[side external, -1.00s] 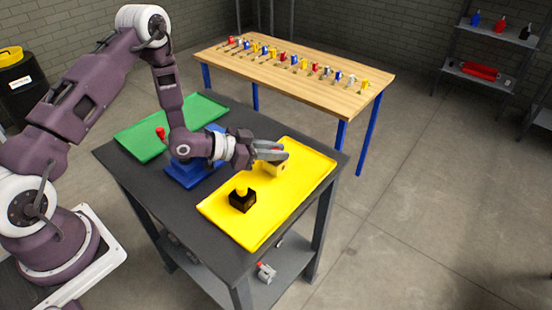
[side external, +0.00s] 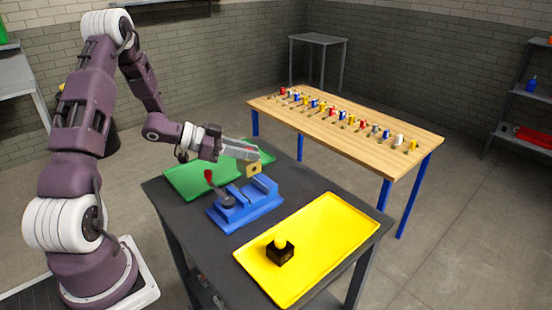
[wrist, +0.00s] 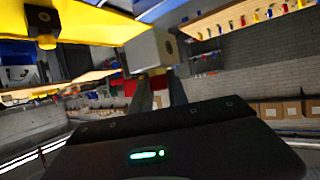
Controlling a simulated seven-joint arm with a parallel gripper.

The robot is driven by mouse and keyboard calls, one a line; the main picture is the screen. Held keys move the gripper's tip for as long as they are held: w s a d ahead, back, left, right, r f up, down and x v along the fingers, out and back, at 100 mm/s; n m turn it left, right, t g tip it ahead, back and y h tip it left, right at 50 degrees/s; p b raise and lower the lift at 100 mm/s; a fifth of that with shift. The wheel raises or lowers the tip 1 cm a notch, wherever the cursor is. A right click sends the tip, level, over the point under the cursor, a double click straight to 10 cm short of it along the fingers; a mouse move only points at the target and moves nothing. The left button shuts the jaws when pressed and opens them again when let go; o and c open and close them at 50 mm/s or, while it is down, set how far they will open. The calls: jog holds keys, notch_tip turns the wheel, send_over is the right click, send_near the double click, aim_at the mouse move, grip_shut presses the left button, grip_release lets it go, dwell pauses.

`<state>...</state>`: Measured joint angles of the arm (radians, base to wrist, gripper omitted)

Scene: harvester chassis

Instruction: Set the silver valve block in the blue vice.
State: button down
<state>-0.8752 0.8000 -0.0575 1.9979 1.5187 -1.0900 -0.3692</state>
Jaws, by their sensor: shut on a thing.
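My gripper (side external: 250,157) is shut on a small block (side external: 249,170). The block looks tan in the side view and grey with a round hole in the wrist view (wrist: 150,50), where it sits at the fingertips. The blue vice (side external: 238,212) stands on the dark table below, with a red-knobbed lever at its left. In the side view the held block appears over the far part of the vice, seemingly just above its jaws; I cannot tell whether it touches them. The vice itself is not clearly visible in the wrist view.
A yellow tray (side external: 335,215) lies to the right of the vice, holding a black block with a yellow knob (side external: 280,252). A green tray (side external: 190,182) lies behind the vice at the left. A wooden bench (side external: 350,125) with several small coloured parts stands beyond.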

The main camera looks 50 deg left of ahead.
aim_at(239, 170)
jog(key=shift+f, duration=2.2)
jog(key=shift+f, duration=0.35)
dwell(0.4)
jog(key=shift+f, duration=0.65)
jog(key=shift+f, duration=0.1)
dwell(0.7)
jog(key=shift+f, duration=0.65)
jog(key=c, duration=1.2)
grip_release()
jog(key=shift+y, duration=0.3)
jog(key=shift+s, duration=0.15)
